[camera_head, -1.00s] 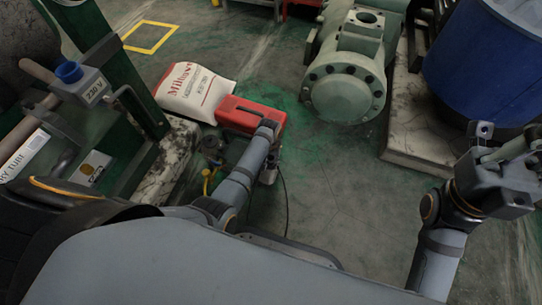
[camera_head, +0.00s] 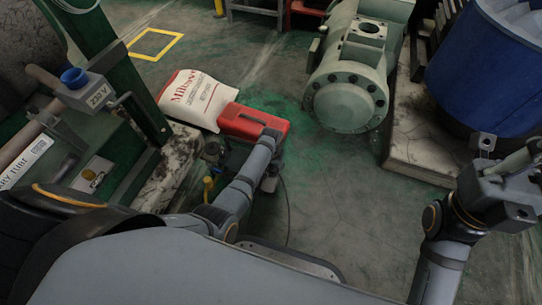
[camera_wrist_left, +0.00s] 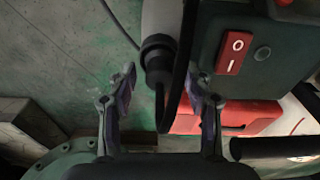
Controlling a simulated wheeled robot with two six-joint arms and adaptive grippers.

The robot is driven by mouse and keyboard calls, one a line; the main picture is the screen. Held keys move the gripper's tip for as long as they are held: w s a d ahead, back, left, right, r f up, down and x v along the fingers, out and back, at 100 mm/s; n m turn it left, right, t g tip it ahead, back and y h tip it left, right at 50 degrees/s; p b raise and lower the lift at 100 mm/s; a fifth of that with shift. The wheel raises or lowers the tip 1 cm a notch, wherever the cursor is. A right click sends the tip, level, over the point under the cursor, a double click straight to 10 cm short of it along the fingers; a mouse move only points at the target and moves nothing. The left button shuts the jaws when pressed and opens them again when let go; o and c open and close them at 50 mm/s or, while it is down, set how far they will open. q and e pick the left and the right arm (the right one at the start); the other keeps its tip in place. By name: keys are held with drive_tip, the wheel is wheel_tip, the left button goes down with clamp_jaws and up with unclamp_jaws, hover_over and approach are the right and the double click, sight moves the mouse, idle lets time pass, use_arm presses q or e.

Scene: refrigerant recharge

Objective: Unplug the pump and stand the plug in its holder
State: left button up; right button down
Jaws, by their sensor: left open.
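In the left wrist view, a dark pump body (camera_wrist_left: 262,52) carries a red O/I rocker switch (camera_wrist_left: 234,53). A round black fitting (camera_wrist_left: 157,58), which may be the plug, sits beside it with a thick black cable hanging from it. My left gripper (camera_wrist_left: 164,94) is open, its fingers on either side of that cable; contact cannot be told. In the head view, my left arm reaches down beside the red case and largely hides its gripper and the pump. A grey 230 V box (camera_head: 92,93) with a blue round top (camera_head: 74,78) is at left. My right gripper (camera_head: 497,178) is raised at right, its opening unclear. I cannot identify the holder.
A red case (camera_head: 238,122) and a white sack (camera_head: 196,99) lie beyond my left arm. A green machine (camera_head: 345,95) and a blue drum (camera_head: 490,70) stand at right. The floor between (camera_head: 335,190) is mostly clear.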

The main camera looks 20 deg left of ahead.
use_arm(q)
wheel_tip(320, 180, up, 3)
drive_tip(key=shift+f+p, duration=0.1)
drive_tip(key=shift+p, duration=0.5)
drive_tip(key=f+b, duration=0.1)
drive_tip(key=b, duration=0.1)
drive_tip(key=shift+b, duration=0.4)
wheel_tip(320, 180, up, 4)
drive_tip(key=shift+f+p, duration=0.2)
drive_tip(key=shift+p, duration=0.85)
drive_tip(key=s+r+m+p, duration=0.2)
drive_tip(key=r+m+p, duration=0.1)
drive_tip(key=r+p, duration=0.5)
drive_tip(key=s+r+m+p, duration=0.3)
drive_tip(key=r+p, duration=0.6)
drive_tip(key=p, duration=0.5)
drive_tip(key=s+r+m+h+p, duration=0.1)
drive_tip(key=s+r+m+p, duration=0.1)
drive_tip(key=r+m+p, duration=0.3)
wheel_tip(320, 180, up, 4)
drive_tip(key=p, duration=0.6)
drive_tip(key=shift+s+f+g, duration=0.15)
drive_tip(key=shift+s+g, duration=0.15)
drive_tip(key=shift+s, duration=0.1)
drive_tip(key=shift+d, duration=0.1)
